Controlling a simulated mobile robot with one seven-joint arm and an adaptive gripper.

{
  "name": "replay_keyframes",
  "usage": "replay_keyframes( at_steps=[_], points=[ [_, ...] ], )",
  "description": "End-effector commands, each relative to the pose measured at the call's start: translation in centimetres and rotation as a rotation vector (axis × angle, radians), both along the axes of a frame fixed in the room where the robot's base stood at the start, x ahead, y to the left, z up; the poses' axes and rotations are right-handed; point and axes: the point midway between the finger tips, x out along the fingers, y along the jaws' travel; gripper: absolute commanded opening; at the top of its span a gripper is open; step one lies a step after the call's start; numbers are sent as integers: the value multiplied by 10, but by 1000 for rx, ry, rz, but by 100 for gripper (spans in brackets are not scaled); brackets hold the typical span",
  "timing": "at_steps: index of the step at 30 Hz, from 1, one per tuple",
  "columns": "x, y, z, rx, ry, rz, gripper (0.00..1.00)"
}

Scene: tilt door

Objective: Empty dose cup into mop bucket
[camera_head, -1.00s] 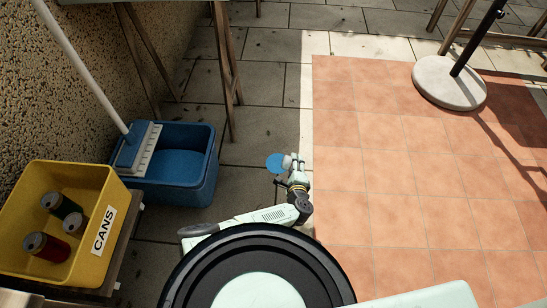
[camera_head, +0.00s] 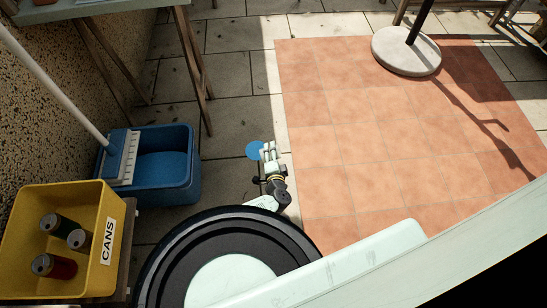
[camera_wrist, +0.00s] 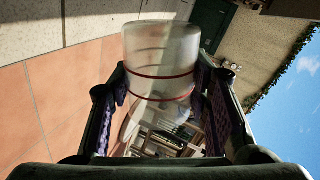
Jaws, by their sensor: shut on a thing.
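The dose cup (camera_wrist: 160,75) is a clear, cloudy cup with thin red lines, held between the fingers of my gripper (camera_wrist: 165,105) in the wrist view. What is inside it is hard to make out. In the head view my gripper (camera_head: 268,154) is over the grey paving beside the terracotta tiles, right of the mop bucket and apart from it. A blue round patch (camera_head: 254,150) shows beside the fingers; I cannot tell if it belongs to the cup. The blue mop bucket (camera_head: 181,184) stands at left with a grey-white wringer (camera_head: 121,160) and a white mop handle.
A yellow CANS crate (camera_head: 85,270) with three cans stands on a low stand in front of the bucket. Wooden trestle legs (camera_head: 195,75) stand behind the bucket. A round stone base (camera_head: 407,55) with a pole is far right. Paving between gripper and bucket is clear.

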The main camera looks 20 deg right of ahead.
Motion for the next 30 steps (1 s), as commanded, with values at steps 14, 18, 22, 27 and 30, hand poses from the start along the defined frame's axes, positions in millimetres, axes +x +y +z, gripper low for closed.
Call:
replay_keyframes(
  at_steps=[14, 18, 22, 27, 30],
  points=[
    [6, 6, 40, -549, 101, 116, 2],
    [7, 7, 45, -617, 114, 131, 2],
    [7, 7, 47, -638, 118, 135, 2],
    [7, 7, 47, -638, 118, 135, 2],
    [7, 6, 47, -638, 118, 135, 2]
  ],
)
